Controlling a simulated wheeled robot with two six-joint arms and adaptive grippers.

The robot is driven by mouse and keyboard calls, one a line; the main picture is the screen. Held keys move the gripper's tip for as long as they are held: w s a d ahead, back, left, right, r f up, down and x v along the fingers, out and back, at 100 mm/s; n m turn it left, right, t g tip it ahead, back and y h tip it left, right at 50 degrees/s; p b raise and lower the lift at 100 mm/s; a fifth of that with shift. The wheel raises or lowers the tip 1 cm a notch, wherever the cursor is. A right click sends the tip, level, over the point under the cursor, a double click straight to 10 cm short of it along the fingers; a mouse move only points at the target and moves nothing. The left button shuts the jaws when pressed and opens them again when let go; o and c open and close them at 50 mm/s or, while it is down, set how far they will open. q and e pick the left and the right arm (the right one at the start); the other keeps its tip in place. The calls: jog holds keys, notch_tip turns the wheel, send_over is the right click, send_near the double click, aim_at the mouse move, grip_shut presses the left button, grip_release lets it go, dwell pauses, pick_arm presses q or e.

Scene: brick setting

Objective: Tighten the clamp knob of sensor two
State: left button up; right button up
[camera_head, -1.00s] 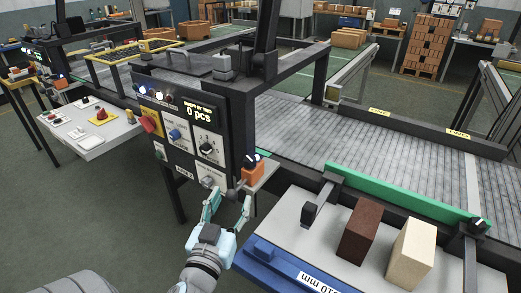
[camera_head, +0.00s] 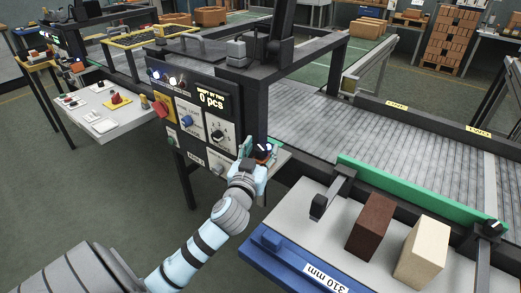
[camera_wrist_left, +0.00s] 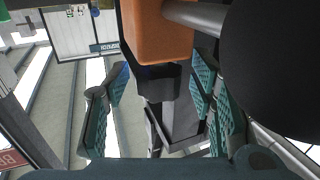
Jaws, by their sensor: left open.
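The orange sensor (camera_head: 263,154) is mounted beside the control panel, with a black knob with a white mark (camera_head: 265,147) on top. No sensor number is readable. My left gripper (camera_head: 259,151) is at the sensor and partly covers it. In the left wrist view the orange sensor body (camera_wrist_left: 158,28) is at the top, with a black part (camera_wrist_left: 157,82) below it. The open left fingers (camera_wrist_left: 158,95) stand on either side of that black part; contact cannot be told. A large black round thing (camera_wrist_left: 278,65) fills the right. My right gripper is not in view.
The control panel (camera_head: 192,125) with switches and a display reading 0 pcs stands left of the gripper. A roller conveyor (camera_head: 375,140) with a green rail (camera_head: 400,190) lies to the right. A dark brick (camera_head: 371,226) and a pale brick (camera_head: 423,250) stand on the front table.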

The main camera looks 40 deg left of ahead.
pick_arm(q)
jog(key=c, duration=1.2)
jog(key=m+t+h, duration=0.1)
jog(key=m+h, duration=0.1)
jog(key=h, duration=0.1)
jog(key=shift+m+h, duration=0.5)
jog(key=shift+h, duration=0.3)
jog(key=o, duration=1.2)
jog(key=s+d, duration=0.1)
jog(key=s, duration=1.1)
jog(key=shift+d, duration=0.2)
